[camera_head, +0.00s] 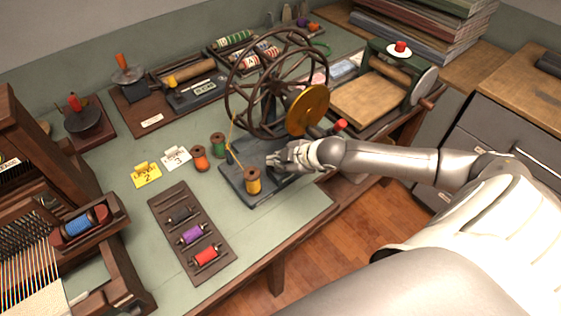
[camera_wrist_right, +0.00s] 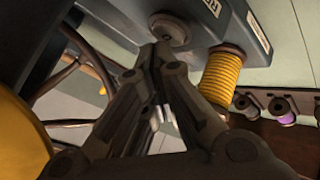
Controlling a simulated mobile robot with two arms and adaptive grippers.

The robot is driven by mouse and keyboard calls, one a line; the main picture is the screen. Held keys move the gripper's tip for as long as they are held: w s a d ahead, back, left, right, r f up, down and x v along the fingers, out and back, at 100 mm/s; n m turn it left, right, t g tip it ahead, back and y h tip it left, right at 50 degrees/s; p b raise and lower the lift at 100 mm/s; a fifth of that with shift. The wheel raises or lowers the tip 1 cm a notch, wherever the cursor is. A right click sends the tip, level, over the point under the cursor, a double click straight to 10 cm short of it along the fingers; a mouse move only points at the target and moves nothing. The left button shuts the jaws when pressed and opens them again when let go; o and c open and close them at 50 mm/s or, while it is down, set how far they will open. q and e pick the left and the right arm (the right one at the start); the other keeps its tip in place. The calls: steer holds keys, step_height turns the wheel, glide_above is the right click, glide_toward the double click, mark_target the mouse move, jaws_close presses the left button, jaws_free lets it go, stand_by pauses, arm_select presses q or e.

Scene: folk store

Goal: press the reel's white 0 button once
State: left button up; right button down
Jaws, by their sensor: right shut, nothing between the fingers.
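The reel has a large dark spoked wheel (camera_head: 262,95), a yellow disc (camera_head: 307,110) and a dark base (camera_head: 236,184). A yellow thread spool (camera_head: 252,181) stands on the base; it also shows in the right wrist view (camera_wrist_right: 222,78). My right gripper (camera_head: 275,160) is shut and empty, low over the base, behind the spool. In the right wrist view its closed fingertips (camera_wrist_right: 160,47) are at a round greyish button-like part (camera_wrist_right: 172,27) on the base. I cannot tell whether they touch it or whether it is the white 0 button. My left gripper is not in view.
Green and orange spools (camera_head: 201,160) and number cards (camera_head: 146,175) stand left of the reel. A bobbin tray (camera_head: 165,210) lies in front-left. A press with a wooden board (camera_head: 367,100) stands to the right. A loom (camera_head: 105,255) fills the left edge.

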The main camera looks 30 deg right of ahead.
mark_target(278, 169)
steer(key=shift+f, duration=0.55)
stand_by(0.9)
steer(key=shift+r+p, duration=0.9)
steer(key=shift+r, duration=0.1)
step_height(278, 169, up, 5)
steer(key=p, duration=0.5)
stand_by(0.5)
